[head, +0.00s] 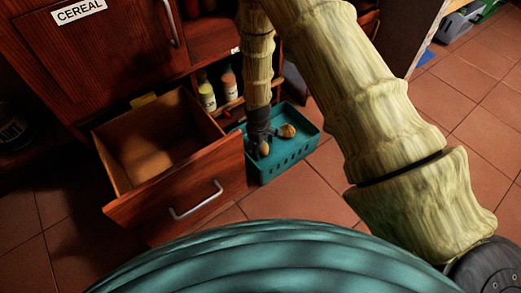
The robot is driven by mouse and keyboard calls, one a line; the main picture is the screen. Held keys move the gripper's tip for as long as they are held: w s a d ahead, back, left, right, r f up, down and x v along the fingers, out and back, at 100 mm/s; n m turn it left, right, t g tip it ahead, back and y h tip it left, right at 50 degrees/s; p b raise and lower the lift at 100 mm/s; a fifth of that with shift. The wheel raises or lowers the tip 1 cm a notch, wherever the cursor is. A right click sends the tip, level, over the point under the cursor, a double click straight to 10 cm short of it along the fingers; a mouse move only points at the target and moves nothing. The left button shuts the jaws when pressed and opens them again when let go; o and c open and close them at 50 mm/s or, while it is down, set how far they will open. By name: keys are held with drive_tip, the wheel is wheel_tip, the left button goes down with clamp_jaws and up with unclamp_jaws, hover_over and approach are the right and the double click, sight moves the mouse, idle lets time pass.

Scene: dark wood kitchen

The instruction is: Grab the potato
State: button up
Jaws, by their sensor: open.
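A teal basket (292,161) stands on the floor to the right of the open drawer. In it a brownish-yellow potato (287,131) lies toward the right side. A second potato-like thing (264,149) shows lower left of it, close to the fingers. My gripper (260,146) reaches down into the basket from above, with its dark fingers open. The lower potato-like thing is at the fingertips; I cannot tell whether it sits between them or touches them. The gripper and arm hide part of the basket's inside.
An open, empty-looking wooden drawer (178,194) juts out left of the basket. Bottles (206,94) stand on a low shelf behind. A cabinet door labelled CEREAL (98,50) is at upper left. Tiled floor (310,203) is clear in front of the basket.

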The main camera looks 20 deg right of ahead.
drive_tip(key=c, duration=1.2)
drive_tip(key=shift+r, duration=0.1)
